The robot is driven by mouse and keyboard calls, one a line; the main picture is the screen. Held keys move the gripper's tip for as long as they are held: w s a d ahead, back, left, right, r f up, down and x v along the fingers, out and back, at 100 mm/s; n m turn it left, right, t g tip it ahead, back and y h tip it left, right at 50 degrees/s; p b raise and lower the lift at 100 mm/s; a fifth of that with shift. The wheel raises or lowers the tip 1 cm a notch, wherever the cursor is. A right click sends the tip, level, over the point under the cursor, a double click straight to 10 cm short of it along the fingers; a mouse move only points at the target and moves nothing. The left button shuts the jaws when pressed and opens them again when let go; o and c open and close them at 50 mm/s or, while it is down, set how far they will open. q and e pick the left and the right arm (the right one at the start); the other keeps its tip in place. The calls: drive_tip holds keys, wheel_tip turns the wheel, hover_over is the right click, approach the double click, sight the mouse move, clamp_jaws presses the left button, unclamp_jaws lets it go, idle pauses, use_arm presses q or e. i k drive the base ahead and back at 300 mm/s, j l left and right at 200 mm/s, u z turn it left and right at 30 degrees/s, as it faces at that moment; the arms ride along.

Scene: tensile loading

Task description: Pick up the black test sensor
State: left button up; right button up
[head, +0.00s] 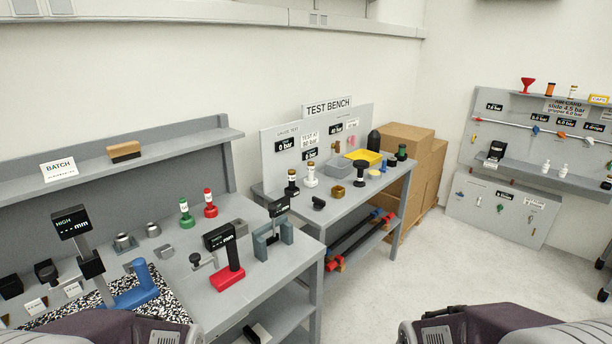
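On the test bench (342,212) several small dark items stand. One is a black upright piece with a wide top and base (360,174). A small low black piece (318,203) lies near the front left edge of the bench. A dark bottle-like piece with a white label (292,184) stands behind it, and a white one (310,175) is beside that. I cannot tell for sure which dark piece is the black test sensor. Only parts of my arms show at the bottom edge; neither gripper is in view.
A grey worktable (200,279) at left holds a blue stand (139,291), a red-based gauge (228,276) and green and red bottles. A yellow tray (363,156) and brass block (338,194) sit on the test bench. Cardboard boxes (408,138) stand behind it.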

sight(292, 178)
drive_tip(key=i+l+u, duration=0.8)
drive_tip(key=l+u, duration=0.15)
drive_tip(key=i+l+u, duration=0.3)
drive_tip(key=l+u, duration=0.15)
drive_tip(key=l, duration=0.2)
drive_tip(key=i+l+u, duration=0.1)
drive_tip(key=l+u, duration=0.4)
drive_tip(key=l, duration=0.2)
drive_tip(key=l+u, duration=0.45)
drive_tip(key=l, duration=0.3)
drive_tip(key=k+l+u, duration=0.1)
drive_tip(key=l+u, duration=0.4)
drive_tip(key=l, duration=0.3)
